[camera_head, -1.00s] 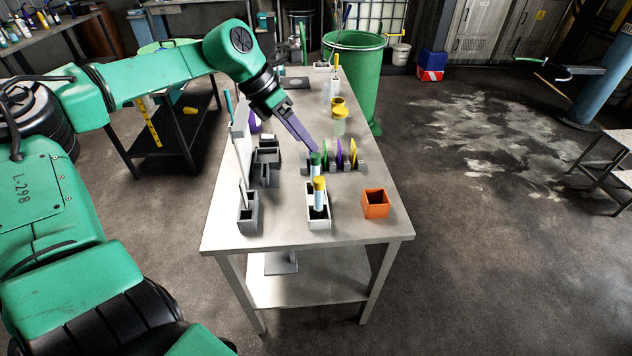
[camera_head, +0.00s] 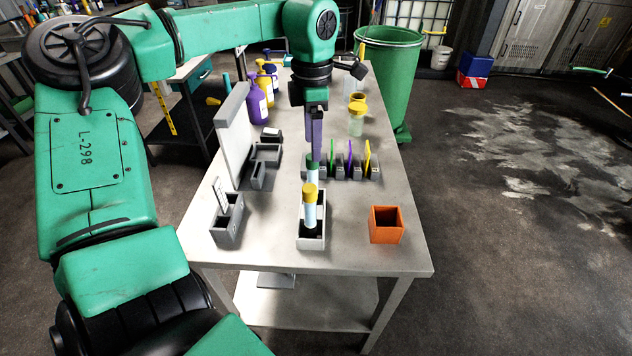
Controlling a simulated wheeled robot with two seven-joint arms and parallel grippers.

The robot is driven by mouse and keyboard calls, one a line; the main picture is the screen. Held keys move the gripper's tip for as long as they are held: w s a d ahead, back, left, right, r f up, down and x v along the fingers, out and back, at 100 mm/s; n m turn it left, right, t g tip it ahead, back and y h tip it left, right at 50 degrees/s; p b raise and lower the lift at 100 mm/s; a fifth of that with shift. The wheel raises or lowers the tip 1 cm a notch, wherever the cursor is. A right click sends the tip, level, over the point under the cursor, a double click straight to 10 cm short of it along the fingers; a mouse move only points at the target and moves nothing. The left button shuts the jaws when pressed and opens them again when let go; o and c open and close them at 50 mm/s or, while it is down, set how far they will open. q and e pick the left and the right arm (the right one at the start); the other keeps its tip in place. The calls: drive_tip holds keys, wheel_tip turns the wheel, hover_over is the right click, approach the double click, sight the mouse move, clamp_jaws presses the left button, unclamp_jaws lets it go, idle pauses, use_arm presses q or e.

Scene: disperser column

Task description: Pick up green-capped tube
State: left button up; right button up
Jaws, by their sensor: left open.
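The green-capped tube (camera_head: 312,171) stands upright toward the rear of a small white holder (camera_head: 312,243) on the table. A yellow-capped tube (camera_head: 309,207) stands in front of it in the same holder and hides its lower part. My left gripper (camera_head: 316,154) points down right at the green cap, its fingers just above or around it. The fingers overlap in this view, so I cannot tell whether they touch the cap. The gripper is open. My right gripper is not in view.
An orange box (camera_head: 386,225) stands right of the holder. A rack with green, purple and yellow plates (camera_head: 350,160) is close behind on the right. Grey holders (camera_head: 228,222) and a white upright panel (camera_head: 234,140) stand on the left.

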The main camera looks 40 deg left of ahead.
sight(313, 170)
use_arm(q)
drive_tip(key=f+p, duration=0.1)
drive_tip(key=f, duration=0.4)
drive_tip(key=f+p, duration=0.1)
drive_tip(key=f, duration=0.2)
drive_tip(key=shift+w+a+f+p, duration=0.25)
drive_tip(key=shift+w+f+p, duration=0.05)
drive_tip(key=shift+f+p, duration=0.05)
drive_tip(key=shift+w+f, duration=0.1)
drive_tip(key=shift+f, duration=0.3)
drive_tip(key=shift+r, duration=0.1)
clamp_jaws()
